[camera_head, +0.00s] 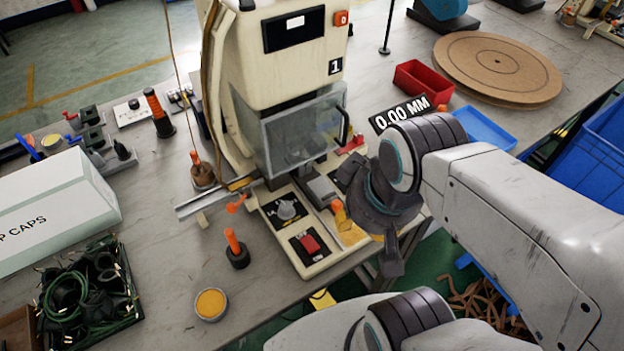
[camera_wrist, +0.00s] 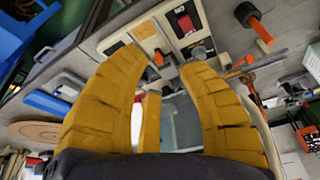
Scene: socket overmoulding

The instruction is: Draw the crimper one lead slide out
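Crimper one (camera_head: 290,60) is the cream machine marked 1, with a clear guard (camera_head: 300,130) at its front. An orange knob (camera_head: 338,207) stands at the right of its base; I cannot tell whether it belongs to the lead slide. A metal rail (camera_head: 215,197) with an orange tab (camera_head: 236,204) sticks out at the left. My gripper (camera_head: 362,232) is over the base's right front, its fingers partly hidden by its dark body. In the wrist view my gripper (camera_wrist: 160,60) has its yellow fingers spread, with an orange knob (camera_wrist: 158,57) visible between their tips. Contact is not visible.
A red switch (camera_head: 310,243) and grey knob (camera_head: 286,209) sit on the base. An orange-handled tool (camera_head: 236,249) and round tin (camera_head: 211,304) stand nearby. A red tray (camera_head: 420,82), blue tray (camera_head: 485,127) and round board (camera_head: 498,68) lie right. The bench's front edge is close.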

